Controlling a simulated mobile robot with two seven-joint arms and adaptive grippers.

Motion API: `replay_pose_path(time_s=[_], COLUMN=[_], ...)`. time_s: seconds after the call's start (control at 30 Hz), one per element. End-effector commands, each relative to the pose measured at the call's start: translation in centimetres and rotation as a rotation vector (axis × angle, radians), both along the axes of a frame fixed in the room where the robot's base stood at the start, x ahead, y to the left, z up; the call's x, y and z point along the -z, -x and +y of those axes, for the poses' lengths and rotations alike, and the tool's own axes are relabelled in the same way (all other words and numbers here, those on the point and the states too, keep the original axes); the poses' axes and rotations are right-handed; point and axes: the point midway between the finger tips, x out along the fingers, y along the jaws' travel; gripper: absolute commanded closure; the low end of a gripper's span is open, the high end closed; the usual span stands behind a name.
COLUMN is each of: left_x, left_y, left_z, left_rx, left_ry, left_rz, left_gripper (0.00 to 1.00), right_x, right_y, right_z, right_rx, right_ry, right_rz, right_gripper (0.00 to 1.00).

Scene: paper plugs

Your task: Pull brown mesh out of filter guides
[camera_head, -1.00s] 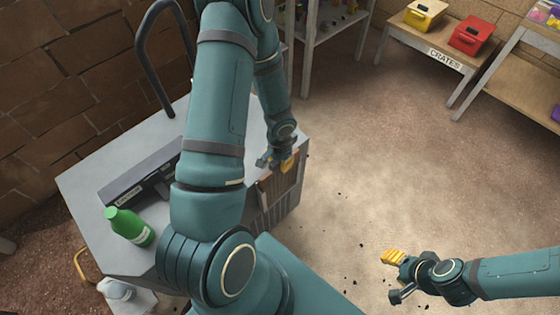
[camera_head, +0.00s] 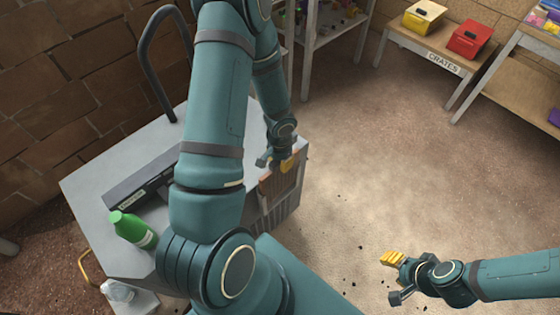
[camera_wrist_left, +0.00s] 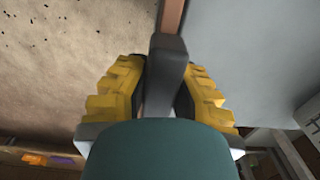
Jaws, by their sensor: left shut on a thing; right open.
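The brown mesh (camera_head: 279,182) stands upright at the right side of the grey cabinet, in the head view. Its thin brown edge (camera_wrist_left: 171,16) also shows in the left wrist view, with a dark grey tab (camera_wrist_left: 168,48) at its near end. My left gripper (camera_head: 276,161) is at the mesh's top; its yellow fingers (camera_wrist_left: 164,95) are shut on the tab from both sides. The guides and the lower part of the mesh cannot be made out clearly. My right gripper (camera_head: 396,277) is open and empty, away from the cabinet over the floor.
The grey cabinet (camera_head: 100,180) carries a green bottle (camera_head: 134,230) and a dark labelled bar (camera_head: 140,183). A bench (camera_head: 480,72) with a yellow crate (camera_head: 424,15) and a red crate (camera_head: 469,40) stands at the back right. Open floor lies right of the cabinet.

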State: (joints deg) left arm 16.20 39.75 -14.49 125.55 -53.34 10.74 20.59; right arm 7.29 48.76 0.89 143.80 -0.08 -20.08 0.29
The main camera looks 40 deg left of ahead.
Motion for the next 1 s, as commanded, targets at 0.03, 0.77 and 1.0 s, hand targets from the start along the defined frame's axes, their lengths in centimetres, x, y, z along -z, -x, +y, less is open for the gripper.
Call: replay_pose_path(time_s=[0.03,0.77,1.0], left_x=[-0.3,-2.2,-2.9], left_y=[0.0,0.0,0.0], left_z=[0.0,0.0,0.0], left_rx=[0.0,0.001,0.001], left_ry=[0.0,0.0,0.0], left_rz=[0.0,0.0,0.0], left_gripper=[1.0,1.0,1.0], right_x=[-0.2,-1.7,-2.2], right_y=[0.0,-0.1,-0.3], right_z=[0.0,0.0,-0.1], right_rx=[0.0,0.004,0.007], right_ry=[0.0,0.001,0.002], right_rz=[-0.001,-0.003,-0.007], right_gripper=[0.53,0.53,0.53])
